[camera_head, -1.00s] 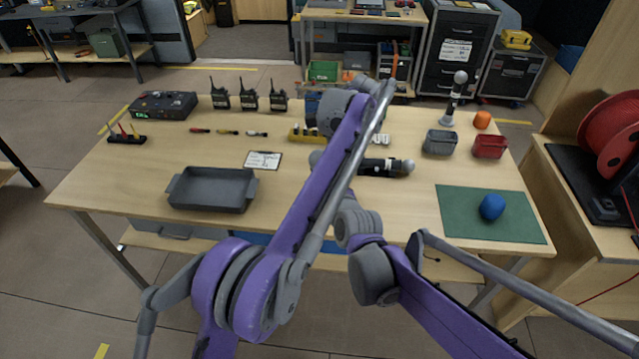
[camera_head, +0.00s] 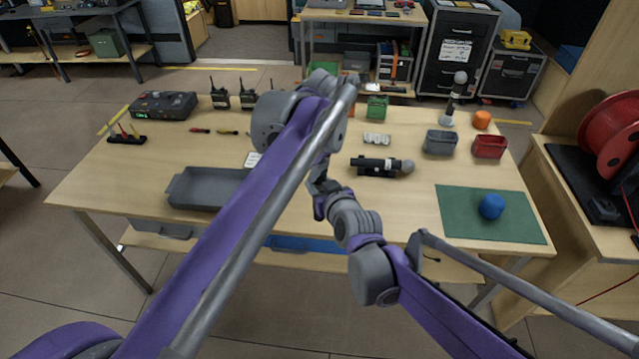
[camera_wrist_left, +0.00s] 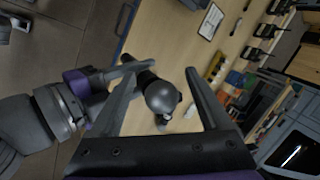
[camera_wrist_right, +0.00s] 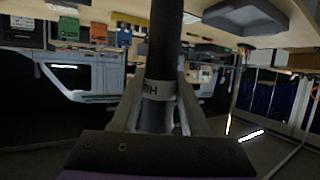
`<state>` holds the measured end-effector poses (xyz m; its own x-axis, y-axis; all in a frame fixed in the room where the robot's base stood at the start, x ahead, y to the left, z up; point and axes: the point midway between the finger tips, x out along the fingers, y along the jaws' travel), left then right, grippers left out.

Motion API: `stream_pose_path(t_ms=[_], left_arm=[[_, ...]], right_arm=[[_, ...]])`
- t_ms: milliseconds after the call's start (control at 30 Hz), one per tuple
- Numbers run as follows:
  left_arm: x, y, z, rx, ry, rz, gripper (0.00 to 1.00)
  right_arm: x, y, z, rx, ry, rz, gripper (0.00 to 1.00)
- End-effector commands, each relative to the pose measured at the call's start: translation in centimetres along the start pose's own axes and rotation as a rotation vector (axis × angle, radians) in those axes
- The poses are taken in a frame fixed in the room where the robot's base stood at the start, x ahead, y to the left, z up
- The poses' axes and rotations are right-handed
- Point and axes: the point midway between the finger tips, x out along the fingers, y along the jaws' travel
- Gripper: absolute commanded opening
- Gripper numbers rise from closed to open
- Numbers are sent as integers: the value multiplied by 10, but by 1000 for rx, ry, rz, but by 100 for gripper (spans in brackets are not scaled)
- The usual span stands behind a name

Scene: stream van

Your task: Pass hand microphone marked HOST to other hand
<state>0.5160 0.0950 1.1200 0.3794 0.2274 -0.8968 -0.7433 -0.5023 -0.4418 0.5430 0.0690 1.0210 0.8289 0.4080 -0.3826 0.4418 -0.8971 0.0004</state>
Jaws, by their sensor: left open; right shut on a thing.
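My right gripper (camera_wrist_right: 158,98) is shut on a hand microphone (camera_wrist_right: 166,40), a dark shaft with a pale label band whose lettering is only partly readable. In the left wrist view its round grey head (camera_wrist_left: 163,98) shows between the spread fingers of my left gripper (camera_wrist_left: 163,78), which is open. I cannot tell whether the fingers touch it. In the head view my arms hide most of the held microphone and the grippers. Another black microphone (camera_head: 377,166) with a grey head lies on the table, and one stands upright (camera_head: 455,95) at the back right.
The wooden table (camera_head: 420,195) holds a grey tray (camera_head: 205,187) at left, and a grey bin (camera_head: 439,142) and red bin (camera_head: 489,147) at right. A blue ball (camera_head: 491,207) lies on the green mat (camera_head: 455,215). Radios (camera_head: 220,98) stand along the back.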

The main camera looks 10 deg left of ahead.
Motion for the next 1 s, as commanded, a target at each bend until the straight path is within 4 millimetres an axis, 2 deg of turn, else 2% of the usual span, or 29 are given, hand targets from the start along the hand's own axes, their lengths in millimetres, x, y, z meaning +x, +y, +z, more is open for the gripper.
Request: stream_pose_path(t_ms=[67,167,300,500,600,733,833,1000], left_arm=[[-8,8,22,-81,63,-43,81],[-2,33,59,-232,109,-37,81],[20,86,114,-462,131,25,81],[52,165,176,-754,157,101,81],[66,198,197,-868,167,130,81],[80,229,214,-971,176,156,81],[85,242,220,-1015,181,168,81],[88,247,223,-1036,183,173,81]], right_arm=[[0,0,0,0,1,0,0],[0,0,0,0,1,0,0],[0,0,0,0,1,0,0],[0,0,0,0,1,0,0],[0,0,0,0,1,0,0],[0,0,0,0,1,0,0],[0,0,0,0,1,0,0],[0,0,0,0,1,0,0]])
